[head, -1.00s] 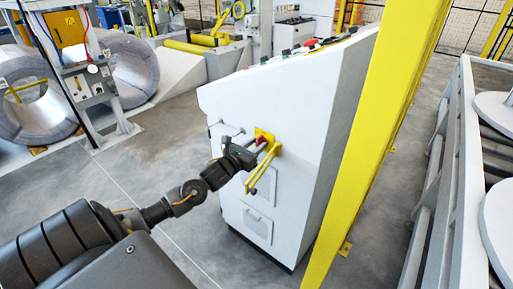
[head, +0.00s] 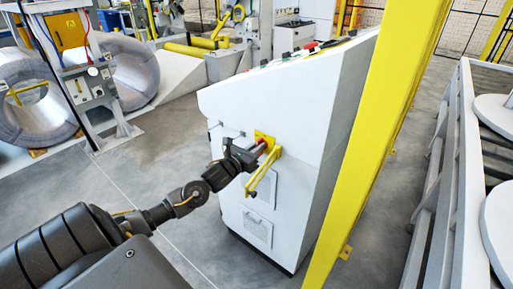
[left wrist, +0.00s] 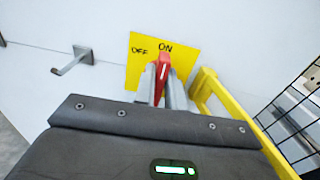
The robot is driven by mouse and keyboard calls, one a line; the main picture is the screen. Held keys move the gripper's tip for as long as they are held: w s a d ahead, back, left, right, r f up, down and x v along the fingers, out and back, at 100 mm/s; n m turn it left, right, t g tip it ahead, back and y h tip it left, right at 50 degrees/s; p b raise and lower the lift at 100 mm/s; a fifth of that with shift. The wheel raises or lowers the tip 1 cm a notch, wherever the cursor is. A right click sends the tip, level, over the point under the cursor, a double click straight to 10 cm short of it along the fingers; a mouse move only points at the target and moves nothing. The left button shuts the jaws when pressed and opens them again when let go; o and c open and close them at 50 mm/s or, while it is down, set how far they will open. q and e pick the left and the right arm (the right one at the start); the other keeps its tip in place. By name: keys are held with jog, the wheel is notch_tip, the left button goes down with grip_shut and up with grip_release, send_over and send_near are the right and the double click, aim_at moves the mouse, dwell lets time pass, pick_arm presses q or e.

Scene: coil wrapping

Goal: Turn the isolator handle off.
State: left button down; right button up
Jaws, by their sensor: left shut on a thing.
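The isolator is a yellow plate (left wrist: 140,50) on the white cabinet face, marked OFF at left and ON at the top. Its red handle (left wrist: 163,72) stands near upright, under the ON mark. My left gripper (left wrist: 162,88) is shut on the red handle, one finger on each side. In the head view my left gripper (head: 258,153) reaches the yellow plate (head: 265,138) from the left and covers most of the handle. My right gripper is not in view.
A yellow guard bar (left wrist: 205,92) sticks out close at the right of the plate. A grey peg (left wrist: 75,60) juts from the cabinet (head: 285,105) at left. A yellow post (head: 365,140) stands right of the cabinet.

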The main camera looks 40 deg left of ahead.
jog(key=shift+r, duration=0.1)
pick_arm(q)
jog(key=n+p, duration=0.2)
jog(key=n, duration=0.3)
jog(key=n+p, duration=0.2)
jog(key=n, duration=0.4)
jog(key=a+f+n+p, duration=0.1)
jog(key=n+p, duration=0.1)
jog(key=n, duration=0.4)
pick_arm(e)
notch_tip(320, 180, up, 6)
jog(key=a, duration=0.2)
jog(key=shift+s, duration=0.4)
pick_arm(q)
jog(key=shift+f+n, duration=0.1)
jog(key=shift+n, duration=0.3)
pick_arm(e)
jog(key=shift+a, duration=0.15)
pick_arm(q)
jog(key=c, duration=1.5)
grip_release()
jog(key=shift+o, duration=0.2)
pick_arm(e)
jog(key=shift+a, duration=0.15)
